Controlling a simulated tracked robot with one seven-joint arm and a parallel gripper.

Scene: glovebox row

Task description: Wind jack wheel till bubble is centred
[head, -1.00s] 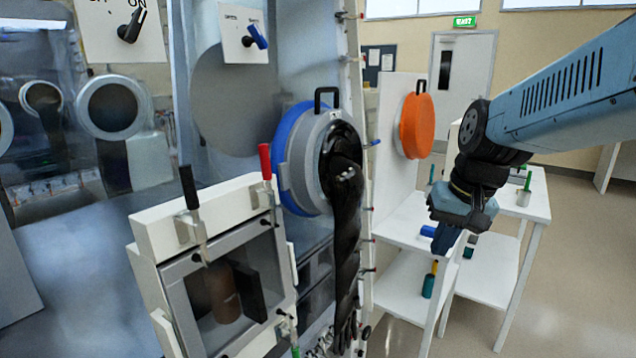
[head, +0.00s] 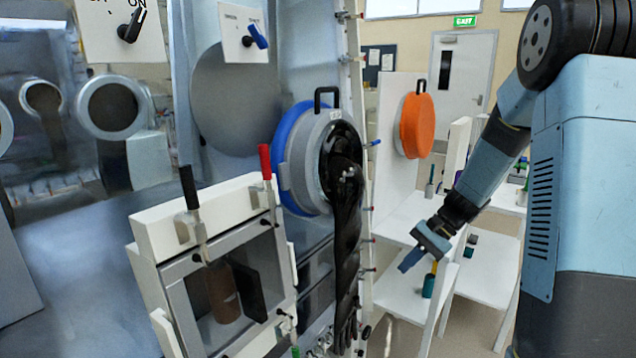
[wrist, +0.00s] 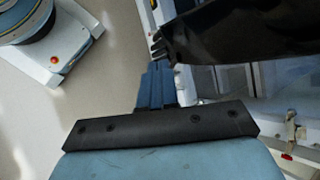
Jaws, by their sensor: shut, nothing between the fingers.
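I cannot make out a jack wheel or a bubble level in either view. My gripper (head: 408,264) is shut and empty in the head view. It hangs in front of the white shelves, right of the glovebox front (head: 190,100), tilted down and to the left. In the wrist view its blue fingers (wrist: 157,84) are together, with nothing between them. The black glove sleeve (head: 346,235) hangs from the port left of my gripper. It also shows dark in the wrist view (wrist: 245,30), right of the fingertips.
A white hatch with a window (head: 140,230) and black and red handles is at the lower left. An orange round cover (head: 417,126) is on the white panel behind. A teal bottle (head: 429,286) stands on the lower shelf. Open floor (wrist: 95,110) lies left in the wrist view.

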